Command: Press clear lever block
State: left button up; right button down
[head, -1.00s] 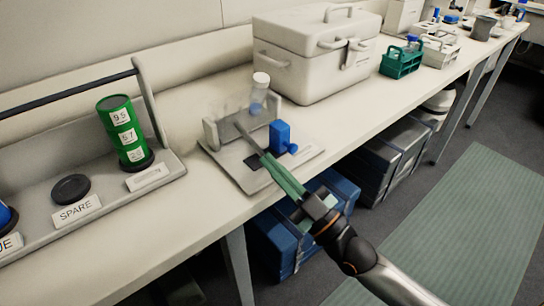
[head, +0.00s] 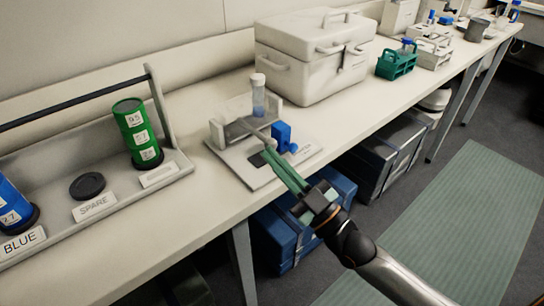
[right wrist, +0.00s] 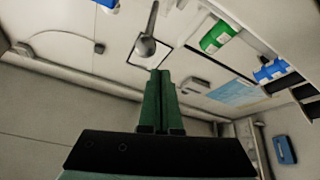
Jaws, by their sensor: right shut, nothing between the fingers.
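A pale fixture (head: 230,160) stands near the bench's front edge. It carries a grey metal lever (head: 255,131), a blue block (head: 281,135) with a knob, a small dark square (head: 257,160) and a white-capped clear vial (head: 258,98). My right gripper (head: 267,152), with green fingers, is shut and empty. Its tips are at the near end of the lever; whether they touch I cannot tell. In the right wrist view the lever's rounded end (right wrist: 147,45) lies just beyond the shut fingertips (right wrist: 160,74), over a dark-edged pale square. My left gripper is out of view.
A tray (head: 176,180) on the left holds a green canister (head: 138,133), a blue canister (head: 14,208) and a dark disc (head: 87,185). A white cooler box (head: 312,62) stands behind the fixture. A green rack (head: 396,63) is farther right.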

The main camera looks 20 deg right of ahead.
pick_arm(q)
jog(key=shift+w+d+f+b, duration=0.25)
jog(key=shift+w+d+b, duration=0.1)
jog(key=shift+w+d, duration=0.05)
pick_arm(e)
jog(key=v, duration=0.9)
jog(key=shift+w, duration=0.2)
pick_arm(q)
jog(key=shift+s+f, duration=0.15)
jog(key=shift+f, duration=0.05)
pick_arm(e)
jog(key=shift+d, duration=0.1)
jog(key=shift+w, duration=0.1)
